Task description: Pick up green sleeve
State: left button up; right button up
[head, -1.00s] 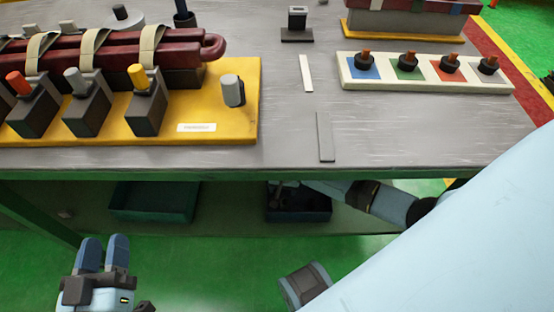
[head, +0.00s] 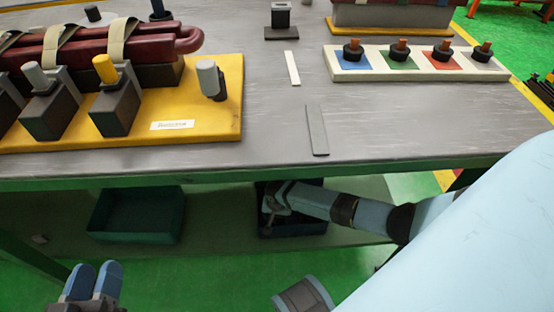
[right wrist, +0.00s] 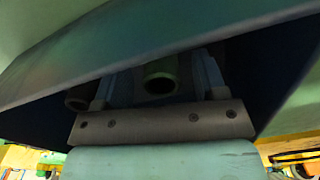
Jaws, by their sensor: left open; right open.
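A dull green tube (right wrist: 160,77), which looks like the green sleeve, shows its round open end in the right wrist view. It lies between the fingers of my open right gripper (right wrist: 157,82); I cannot tell whether they touch it. In the head view my right gripper (head: 272,203) reaches into the dark blue bin (head: 300,231) on the shelf under the table. The bin's contents are too dark to make out there. My left gripper (head: 92,281) is open and empty at the lower left, well away from the bin.
A second, brownish tube (right wrist: 78,98) lies left of the gripper. The bin wall (right wrist: 130,58) crosses close above it. A teal bin (head: 137,215) stands left on the shelf. The table (head: 375,125) overhangs my right arm and carries a yellow fixture (head: 215,125) and a white tray (head: 422,70).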

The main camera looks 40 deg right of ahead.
jog(key=shift+f, duration=0.7)
jog(key=c, duration=1)
